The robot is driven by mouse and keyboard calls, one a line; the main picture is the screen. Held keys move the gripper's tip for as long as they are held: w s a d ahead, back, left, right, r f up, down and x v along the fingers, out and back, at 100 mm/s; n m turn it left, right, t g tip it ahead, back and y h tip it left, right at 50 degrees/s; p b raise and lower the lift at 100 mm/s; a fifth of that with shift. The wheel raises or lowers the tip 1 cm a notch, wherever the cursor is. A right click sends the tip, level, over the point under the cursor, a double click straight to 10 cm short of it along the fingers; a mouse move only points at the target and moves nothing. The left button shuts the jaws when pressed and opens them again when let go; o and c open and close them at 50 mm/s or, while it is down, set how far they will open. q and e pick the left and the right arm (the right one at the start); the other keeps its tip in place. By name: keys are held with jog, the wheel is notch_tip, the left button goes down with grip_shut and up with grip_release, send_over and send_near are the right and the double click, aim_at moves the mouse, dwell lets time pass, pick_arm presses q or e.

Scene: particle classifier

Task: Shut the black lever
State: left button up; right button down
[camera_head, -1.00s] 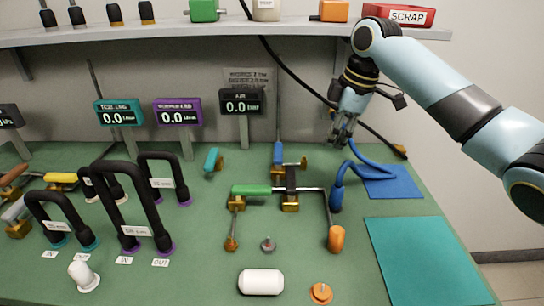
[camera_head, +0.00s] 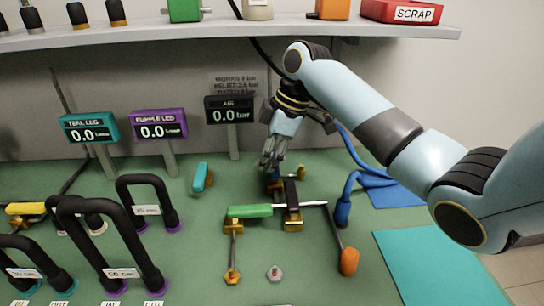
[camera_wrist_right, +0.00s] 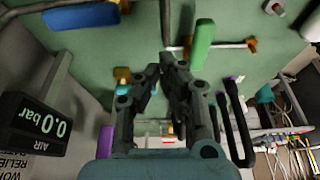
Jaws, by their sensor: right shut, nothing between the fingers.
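The black lever (camera_head: 290,190) sits on a brass valve of the pipe assembly, lying across the metal pipe. My right gripper (camera_head: 270,164) is shut and empty, pointing down just behind and left of the lever. I cannot tell whether it touches the lever. In the right wrist view its fingers (camera_wrist_right: 166,62) are close together. My left gripper is not in view.
A green handle (camera_head: 250,211) lies on the pipe to the left. A blue handle (camera_wrist_right: 82,14) and a teal handle (camera_head: 200,177) are nearby. An orange knob (camera_head: 348,261) and blue hose (camera_head: 344,210) stand at right. Black hose loops (camera_head: 100,230) fill the left side.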

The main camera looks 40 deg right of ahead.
aim_at(291, 199)
jog(key=x, duration=0.6)
jog(key=shift+s+d+f+p, duration=0.2)
jog(key=shift+s+d, duration=0.2)
jog(key=shift+d, duration=0.2)
jog(key=shift+s+d+f+p, duration=0.15)
jog(key=shift+s+d, duration=0.2)
jog(key=shift+d, duration=0.2)
jog(key=shift+s+d, duration=0.25)
jog(key=shift+d, duration=0.15)
pick_arm(q)
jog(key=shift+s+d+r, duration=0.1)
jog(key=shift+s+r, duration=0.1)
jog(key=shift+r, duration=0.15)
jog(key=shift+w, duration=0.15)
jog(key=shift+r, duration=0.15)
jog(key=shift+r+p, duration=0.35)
jog(key=shift+p, duration=0.2)
pick_arm(e)
jog(key=shift+d+r+m, duration=0.1)
jog(key=shift+d+m, duration=0.15)
jog(key=shift+m, duration=0.05)
